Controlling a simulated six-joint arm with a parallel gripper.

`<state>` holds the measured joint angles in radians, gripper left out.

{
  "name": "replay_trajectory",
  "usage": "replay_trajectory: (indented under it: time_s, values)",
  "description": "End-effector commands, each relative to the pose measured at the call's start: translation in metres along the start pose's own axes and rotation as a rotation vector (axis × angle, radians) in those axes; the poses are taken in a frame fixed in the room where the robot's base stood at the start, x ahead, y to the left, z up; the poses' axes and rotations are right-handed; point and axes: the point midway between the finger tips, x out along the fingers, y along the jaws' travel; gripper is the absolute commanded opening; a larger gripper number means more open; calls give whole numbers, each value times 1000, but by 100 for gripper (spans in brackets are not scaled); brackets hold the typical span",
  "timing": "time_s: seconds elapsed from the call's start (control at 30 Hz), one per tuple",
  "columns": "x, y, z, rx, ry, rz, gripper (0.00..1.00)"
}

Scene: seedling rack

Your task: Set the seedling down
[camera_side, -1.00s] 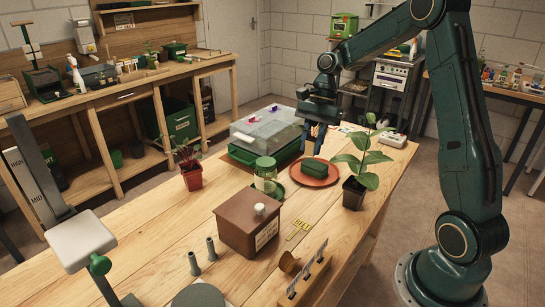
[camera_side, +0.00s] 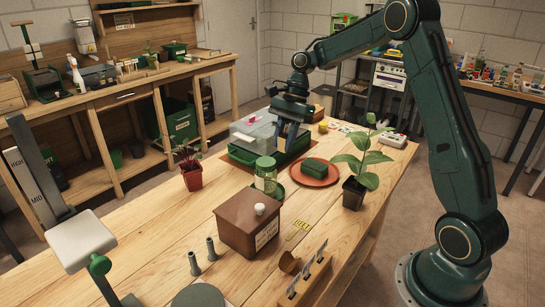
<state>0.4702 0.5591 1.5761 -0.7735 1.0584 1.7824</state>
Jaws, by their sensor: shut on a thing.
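My gripper (camera_side: 289,146) points down over the right side of the clear-lidded propagator tray (camera_side: 240,153). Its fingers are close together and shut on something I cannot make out. A leafy green plant (camera_side: 360,150) stands upright in a dark pot (camera_side: 353,193) at the table's right edge, apart from my gripper. A small reddish plant stands in a red pot (camera_side: 192,178) to the left of the tray. I cannot tell whether the fingers touch the tray or its lid.
A terracotta saucer (camera_side: 324,181) with a green block (camera_side: 315,166) lies right of my gripper. A green-lidded jar (camera_side: 265,172) stands in front of the tray, with a brown box (camera_side: 240,233) nearer. The wooden table (camera_side: 140,240) is bare at left.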

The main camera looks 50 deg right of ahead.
Motion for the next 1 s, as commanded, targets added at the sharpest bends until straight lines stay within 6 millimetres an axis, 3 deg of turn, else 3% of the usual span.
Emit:
replay_trajectory:
  time_s: [0.27,0.6,0.8,1.0]
  values:
    - [22,-70,54,97,-1,-43,3]
    - [62,-141,151,242,0,-102,3]
    - [82,-162,203,311,0,-130,3]
    - [93,-170,230,347,1,-144,3]
